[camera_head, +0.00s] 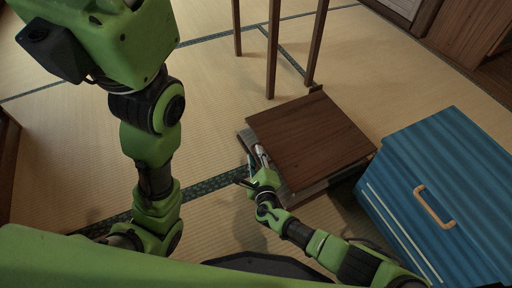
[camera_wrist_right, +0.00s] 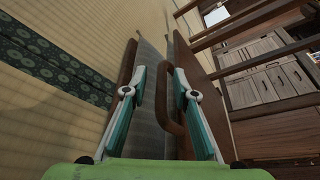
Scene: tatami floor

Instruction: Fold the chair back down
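The low chair has a dark brown wooden back panel (camera_head: 310,138) that lies nearly flat, a little above its grey base, in the head view. The panel (camera_wrist_right: 196,88) also shows edge-on in the wrist view, with a slot-like opening near the right finger. My right gripper (camera_head: 256,160) is at the chair's left edge in the head view. In the wrist view the right gripper (camera_wrist_right: 160,78) is open, its two fingers apart, with the chair's edges beyond and between them. Contact with the panel cannot be told. My left gripper is out of view.
A blue ridged box (camera_head: 452,195) with a wooden handle stands close to the chair's right. Thin wooden legs (camera_head: 273,50) stand just behind the chair. Open tatami floor (camera_head: 60,150) lies to the left. Wooden cabinets (camera_wrist_right: 270,88) show at right in the wrist view.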

